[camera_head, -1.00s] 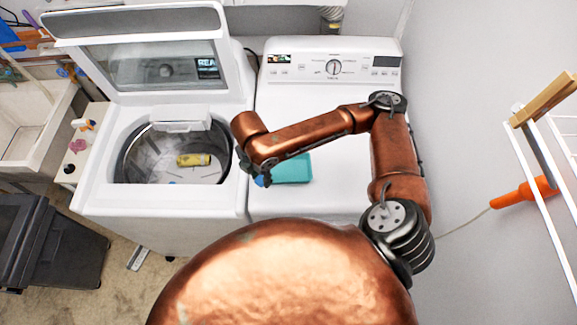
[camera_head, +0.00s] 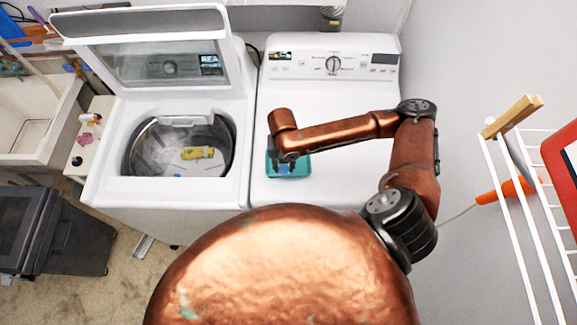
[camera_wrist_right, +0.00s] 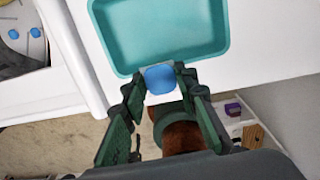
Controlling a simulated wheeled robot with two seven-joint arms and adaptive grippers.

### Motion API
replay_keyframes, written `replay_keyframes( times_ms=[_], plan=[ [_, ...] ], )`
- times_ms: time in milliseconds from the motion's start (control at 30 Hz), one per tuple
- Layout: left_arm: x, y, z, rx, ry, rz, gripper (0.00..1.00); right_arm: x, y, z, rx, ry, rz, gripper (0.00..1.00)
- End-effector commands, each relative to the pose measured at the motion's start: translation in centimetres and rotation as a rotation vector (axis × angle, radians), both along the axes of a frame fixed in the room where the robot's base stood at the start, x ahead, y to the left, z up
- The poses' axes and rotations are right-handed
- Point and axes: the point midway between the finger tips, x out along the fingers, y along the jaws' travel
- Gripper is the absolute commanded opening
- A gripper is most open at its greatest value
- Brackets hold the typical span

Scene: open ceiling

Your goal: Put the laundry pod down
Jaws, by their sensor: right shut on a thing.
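My right gripper (camera_head: 285,166) is over the teal tray (camera_head: 303,172), which lies on the white top of the right-hand machine. The gripper is shut on a blue laundry pod (camera_wrist_right: 160,79), held between its fingertips. In the wrist view the pod overlaps the near rim of the tray (camera_wrist_right: 225,45). In the head view the pod is mostly hidden by the gripper, and its height above the tray is hard to tell. The tray looks empty in the wrist view. My left gripper is not in view.
The top-loading washer (camera_head: 105,185) stands open on the left, with a yellow item (camera_head: 198,153) in its drum. Blue pods (camera_wrist_right: 35,32) show there in the wrist view. The dryer top (camera_head: 340,175) is clear around the tray. A white wire rack (camera_head: 512,195) stands right.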

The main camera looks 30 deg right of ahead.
Motion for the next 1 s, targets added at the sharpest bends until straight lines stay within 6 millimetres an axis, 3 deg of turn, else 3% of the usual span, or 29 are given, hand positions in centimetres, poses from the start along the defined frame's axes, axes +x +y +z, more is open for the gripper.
replay_keyframes(
  times_ms=[100, 400, 600, 833, 867, 1000],
  plan=[
    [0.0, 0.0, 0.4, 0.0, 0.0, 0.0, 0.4, 0.6, -1.3, -1.6, -0.001, 0.0, -0.004, 0.13],
    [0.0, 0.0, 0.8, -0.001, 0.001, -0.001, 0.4, 1.2, -2.9, -4.0, -0.001, 0.003, -0.004, 0.13],
    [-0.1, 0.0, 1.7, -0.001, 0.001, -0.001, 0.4, 1.2, -2.6, -6.3, 0.001, 0.0, -0.001, 0.13],
    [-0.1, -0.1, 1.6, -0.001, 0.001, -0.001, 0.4, 1.2, -2.7, -6.6, 0.0, -0.001, 0.0, 0.13],
    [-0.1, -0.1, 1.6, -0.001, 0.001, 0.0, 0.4, 1.2, -2.7, -6.6, 0.0, -0.001, 0.0, 0.29],
    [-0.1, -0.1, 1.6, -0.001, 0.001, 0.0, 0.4, 1.2, -2.7, -6.6, 0.0, -0.001, 0.0, 0.39]
  ],
)
